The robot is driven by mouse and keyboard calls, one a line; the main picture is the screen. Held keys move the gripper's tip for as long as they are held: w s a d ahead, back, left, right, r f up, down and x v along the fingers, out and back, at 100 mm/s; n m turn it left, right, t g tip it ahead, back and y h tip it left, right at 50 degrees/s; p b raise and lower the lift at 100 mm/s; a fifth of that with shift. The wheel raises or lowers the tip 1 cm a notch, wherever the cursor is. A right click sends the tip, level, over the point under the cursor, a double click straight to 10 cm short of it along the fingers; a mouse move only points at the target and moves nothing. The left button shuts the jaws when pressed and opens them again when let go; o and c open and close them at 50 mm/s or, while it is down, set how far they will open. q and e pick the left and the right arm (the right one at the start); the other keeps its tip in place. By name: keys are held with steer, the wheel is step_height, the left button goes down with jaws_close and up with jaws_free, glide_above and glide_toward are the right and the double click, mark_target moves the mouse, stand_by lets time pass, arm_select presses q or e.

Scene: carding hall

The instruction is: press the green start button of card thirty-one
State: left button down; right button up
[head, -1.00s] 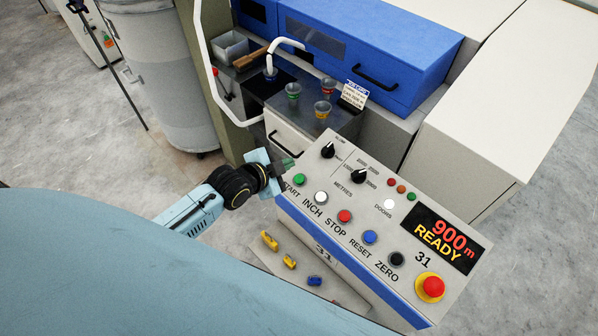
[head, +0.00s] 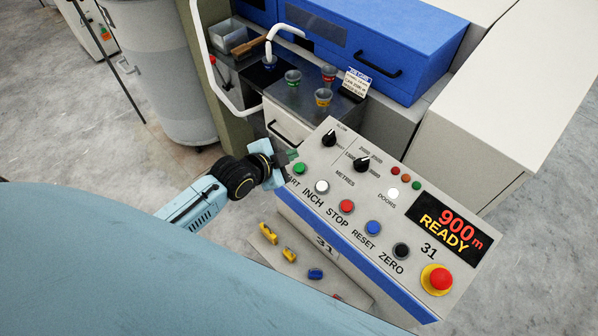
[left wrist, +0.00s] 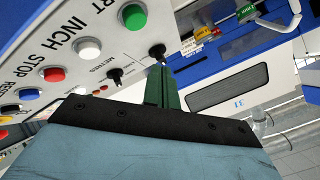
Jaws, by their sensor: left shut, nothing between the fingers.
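The green start button (head: 299,168) of card thirty-one is at the far left end of the button row on the grey sloping panel (head: 318,160). It also shows in the left wrist view (left wrist: 132,16). My left gripper (head: 292,155) is shut and empty, its dark green fingertips just above the button in the head picture. In the left wrist view the fingertips (left wrist: 161,68) appear below and right of the button, with panel visible between. I see no contact with the button. The display (head: 446,232) reads 900 m READY. My right gripper is not in view.
White inch (head: 322,187), red stop (head: 347,206), blue reset (head: 373,228) and black zero (head: 401,250) buttons follow along the row. A red emergency button (head: 439,279) sits at the right end. Two black knobs and several small cups (head: 323,97) lie beyond the gripper.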

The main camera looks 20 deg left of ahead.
mark_target(301, 164)
arm_select(q)
steer(key=f+b, duration=0.1)
steer(key=f, duration=0.1)
steer(key=w+f+b, duration=0.1)
steer(key=shift+d+f+b, duration=0.15)
steer(key=shift+f+b, duration=0.2)
steer(key=shift+b, duration=0.05)
steer(key=shift+w+f+b, duration=0.1)
steer(key=shift+f+b, duration=0.25)
steer(key=shift+f, duration=0.15)
steer(key=shift+f, duration=0.1)
stand_by(1.2)
steer(key=shift+w+d+f, duration=0.1)
steer(key=shift+f, duration=0.2)
steer(key=shift+w+f+b, duration=0.1)
steer(key=shift+f+b, duration=0.35)
steer(key=shift+f, duration=0.1)
stand_by(0.6)
steer(key=shift+r, duration=0.1)
steer(key=shift+s+r+p, duration=0.25)
steer(key=shift+r+p, duration=0.6)
steer(key=shift+p, duration=0.3)
